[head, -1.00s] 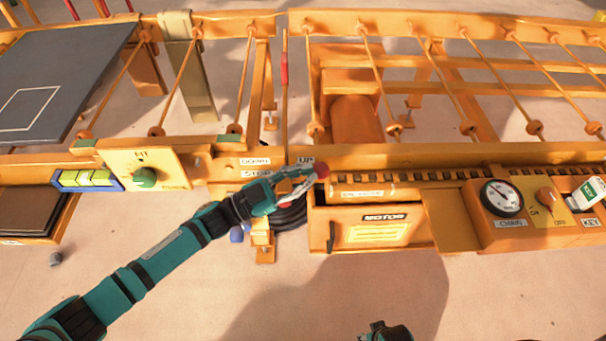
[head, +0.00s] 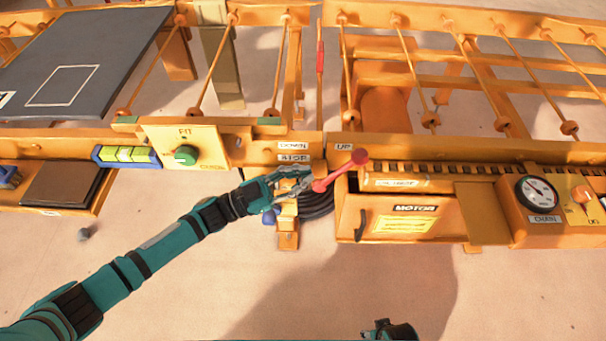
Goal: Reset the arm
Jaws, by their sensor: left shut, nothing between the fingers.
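A red lever arm (head: 336,174) with a round red knob (head: 360,158) stands out from the orange machine, beside the motor box. It slants up to the right, and its knob lies just right of and below the UP label (head: 344,147). The DOWN label (head: 293,146) and STOP label (head: 293,158) are to its left. My left gripper (head: 304,180) is shut and empty. Its fingertips are close to the lever's lower left end in the picture; I cannot tell whether they touch. My right gripper is not clearly in view.
A green fit knob (head: 186,155) and a level (head: 127,156) are to the left. A chain gauge (head: 537,193) is at the right.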

